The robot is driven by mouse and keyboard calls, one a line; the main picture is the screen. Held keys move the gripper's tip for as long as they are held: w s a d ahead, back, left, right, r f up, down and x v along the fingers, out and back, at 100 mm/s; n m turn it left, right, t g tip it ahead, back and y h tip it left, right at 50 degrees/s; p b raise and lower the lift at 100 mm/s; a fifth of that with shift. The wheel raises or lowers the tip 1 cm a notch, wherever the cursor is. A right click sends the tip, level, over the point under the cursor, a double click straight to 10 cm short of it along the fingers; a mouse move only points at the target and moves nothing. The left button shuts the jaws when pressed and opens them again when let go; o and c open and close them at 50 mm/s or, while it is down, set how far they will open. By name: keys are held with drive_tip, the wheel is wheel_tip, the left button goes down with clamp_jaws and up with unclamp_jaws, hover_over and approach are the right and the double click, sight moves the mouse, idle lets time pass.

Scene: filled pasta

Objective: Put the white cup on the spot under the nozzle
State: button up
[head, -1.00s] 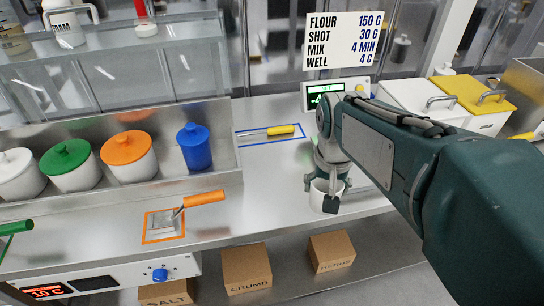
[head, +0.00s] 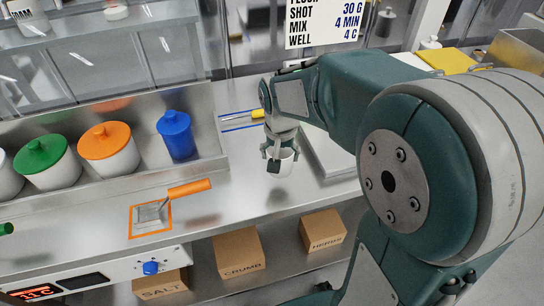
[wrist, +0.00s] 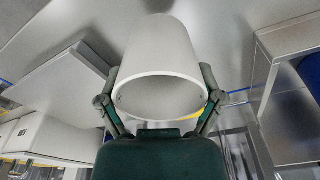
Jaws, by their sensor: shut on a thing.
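The white cup (head: 287,165) is in my gripper (head: 280,158), above the steel counter and left of a low grey slab. In the wrist view the cup (wrist: 160,50) fills the middle, with the fingers of my gripper (wrist: 160,95) closed on its two sides. A dark fingertip covers part of the cup in the head view. I cannot tell the exact gap between the cup and the counter. No nozzle and no spot under one can be made out.
The low grey slab (head: 325,152) lies just right of the cup. A blue-lidded container (head: 177,135) and other canisters stand in a tray at left. An orange-handled scraper (head: 188,188) lies in an orange outline. Boxes sit on the shelf below.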

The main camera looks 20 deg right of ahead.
drive_tip(key=shift+w+a+f, duration=0.25)
drive_tip(key=shift+w+f, duration=0.45)
drive_tip(key=shift+f, duration=0.15)
drive_tip(key=shift+w+a+f, duration=0.1)
drive_tip(key=shift+w+f, duration=0.05)
drive_tip(key=shift+f, duration=0.8)
drive_tip(key=shift+w+a+f, duration=0.1)
drive_tip(key=shift+w+f, duration=0.05)
drive_tip(key=shift+f, duration=0.8)
drive_tip(key=shift+f, duration=0.1)
drive_tip(key=o, duration=0.9)
drive_tip(key=shift+c, duration=0.2)
